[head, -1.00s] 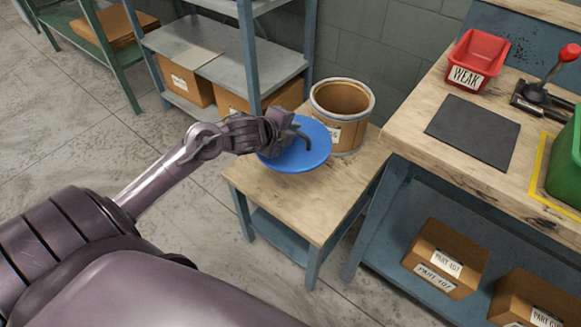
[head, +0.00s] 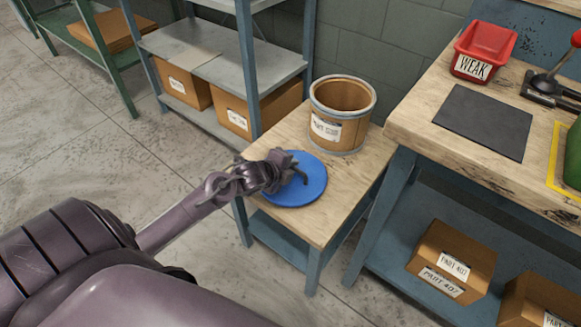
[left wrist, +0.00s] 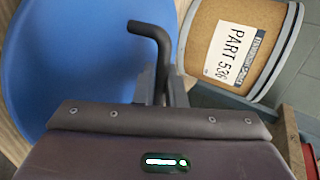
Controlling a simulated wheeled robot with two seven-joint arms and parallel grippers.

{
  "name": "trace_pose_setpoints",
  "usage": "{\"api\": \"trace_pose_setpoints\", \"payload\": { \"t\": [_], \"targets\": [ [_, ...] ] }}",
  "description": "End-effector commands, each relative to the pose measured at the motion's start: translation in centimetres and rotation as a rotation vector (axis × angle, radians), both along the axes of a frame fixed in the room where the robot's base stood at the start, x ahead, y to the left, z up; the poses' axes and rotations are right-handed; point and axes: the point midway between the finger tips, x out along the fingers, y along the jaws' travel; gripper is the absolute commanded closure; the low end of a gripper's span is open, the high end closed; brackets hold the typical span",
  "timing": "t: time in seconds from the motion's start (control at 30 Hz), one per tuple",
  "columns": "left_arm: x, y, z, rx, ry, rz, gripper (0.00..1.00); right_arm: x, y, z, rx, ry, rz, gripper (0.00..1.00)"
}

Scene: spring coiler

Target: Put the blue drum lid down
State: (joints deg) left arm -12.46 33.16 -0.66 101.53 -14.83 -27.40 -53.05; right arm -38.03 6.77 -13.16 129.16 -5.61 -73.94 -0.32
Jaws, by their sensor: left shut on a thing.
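The blue drum lid (head: 307,187) is a round disc with a dark bent handle. It lies flat at the wooden top of the small side table (head: 318,220), in front of the drum. I cannot tell if it fully touches the wood. My left gripper (head: 290,172) is shut on the lid's handle, which also shows in the left wrist view (left wrist: 150,35) beside the blue lid (left wrist: 70,60). The open brown drum (head: 341,125) stands upright at the back of the side table; its label shows in the left wrist view (left wrist: 240,45). My right gripper is not in view.
A workbench (head: 420,110) stands to the right with a red bin (head: 484,50), a dark mat (head: 484,120) and a green bin. Shelving (head: 225,65) with cartons stands behind. Bare table top lies in front of the lid.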

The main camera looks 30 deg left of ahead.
Motion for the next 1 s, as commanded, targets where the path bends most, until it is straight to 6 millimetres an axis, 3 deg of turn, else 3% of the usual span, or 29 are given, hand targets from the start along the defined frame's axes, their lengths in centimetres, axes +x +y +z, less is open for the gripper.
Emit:
{"api": "trace_pose_setpoints", "payload": {
  "t": [0.27, 0.3, 0.47, 0.83, 1.0],
  "targets": [
    [0.0, 0.0, -0.1, 0.001, -0.002, -0.001, 1.00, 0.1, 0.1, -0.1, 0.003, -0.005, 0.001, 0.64],
    [0.0, 0.0, -0.2, 0.001, -0.001, -0.001, 0.87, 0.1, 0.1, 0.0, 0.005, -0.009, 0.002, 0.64],
    [0.0, 0.0, -0.1, 0.001, 0.000, -0.001, 0.68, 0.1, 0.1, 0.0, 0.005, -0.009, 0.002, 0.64],
    [-0.1, 0.0, 0.1, 0.001, 0.005, -0.001, 0.68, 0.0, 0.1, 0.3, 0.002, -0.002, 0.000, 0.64],
    [-2.1, 0.1, 1.3, 0.002, 0.007, -0.002, 0.68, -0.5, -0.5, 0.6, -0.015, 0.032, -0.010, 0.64]
  ]
}}
